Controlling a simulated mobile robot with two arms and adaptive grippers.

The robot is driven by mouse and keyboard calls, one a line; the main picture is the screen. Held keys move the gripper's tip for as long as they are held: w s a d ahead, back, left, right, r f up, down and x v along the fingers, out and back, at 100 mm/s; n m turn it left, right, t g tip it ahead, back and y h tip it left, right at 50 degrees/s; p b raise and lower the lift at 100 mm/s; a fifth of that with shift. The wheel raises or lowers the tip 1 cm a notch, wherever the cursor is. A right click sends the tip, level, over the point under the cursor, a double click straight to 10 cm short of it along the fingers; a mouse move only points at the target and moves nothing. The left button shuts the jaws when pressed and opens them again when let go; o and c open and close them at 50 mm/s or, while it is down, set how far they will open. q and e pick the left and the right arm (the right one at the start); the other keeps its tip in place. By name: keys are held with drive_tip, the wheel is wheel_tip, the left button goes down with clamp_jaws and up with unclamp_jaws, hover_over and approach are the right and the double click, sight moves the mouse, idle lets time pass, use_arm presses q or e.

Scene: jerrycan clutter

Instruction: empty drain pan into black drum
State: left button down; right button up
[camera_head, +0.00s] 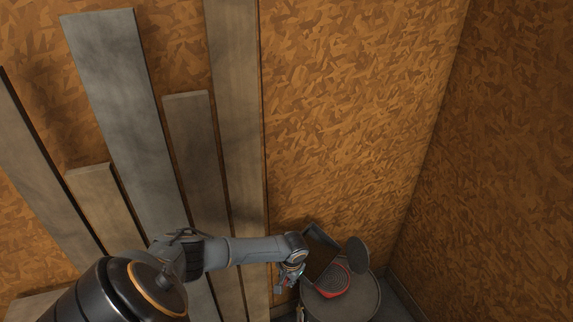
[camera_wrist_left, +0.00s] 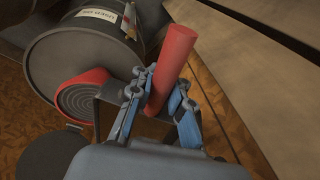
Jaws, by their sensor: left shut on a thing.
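The black drum (camera_head: 352,306) stands in the corner at the lower right of the head view. It fills the upper left of the left wrist view (camera_wrist_left: 98,58), with a pale label on it. A red funnel with a dark grate (camera_head: 333,281) sits on its top, also in the left wrist view (camera_wrist_left: 77,98). My left gripper (camera_head: 291,277) is beside the funnel; in the left wrist view (camera_wrist_left: 163,92) its blue fingers are shut on a red cylindrical handle (camera_wrist_left: 174,62). A dark, tilted panel, apparently the drain pan (camera_head: 319,250), shows beside the gripper; its contents are hidden.
A round dark lid (camera_head: 358,255) stands raised beside the funnel, also in the left wrist view (camera_wrist_left: 48,156). Grey boards (camera_head: 118,85) lean on the wooden wall (camera_head: 350,100) at left. Walls close in behind and right of the drum.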

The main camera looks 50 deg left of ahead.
use_arm(q)
drive_tip(key=shift+d+r+y+p, duration=0.2)
drive_tip(key=shift+r+y+p, duration=0.4)
drive_tip(key=shift+y+p, duration=0.3)
drive_tip(key=shift+w+d+r+y+p, duration=0.15)
drive_tip(key=shift+d+y+p, duration=0.2)
drive_tip(key=shift+y, duration=0.55)
drive_tip(key=shift+w+d+m+g+y+b, duration=0.2)
drive_tip(key=shift+d+y+b, duration=0.75)
drive_tip(key=shift+y+b, duration=1.15)
drive_tip(key=shift+d+m+g+y+b, duration=0.2)
drive_tip(key=shift+d+y+b, duration=0.75)
drive_tip(key=shift+y+b, duration=1.2)
drive_tip(key=shift+w+d+m+g+y+b, duration=0.1)
drive_tip(key=shift+d+g+y+b, duration=0.2)
drive_tip(key=shift+d+y+b, duration=1.25)
drive_tip(key=shift+a+b, duration=0.6)
drive_tip(key=shift+b, duration=0.3)
drive_tip(key=shift+s, duration=0.15)
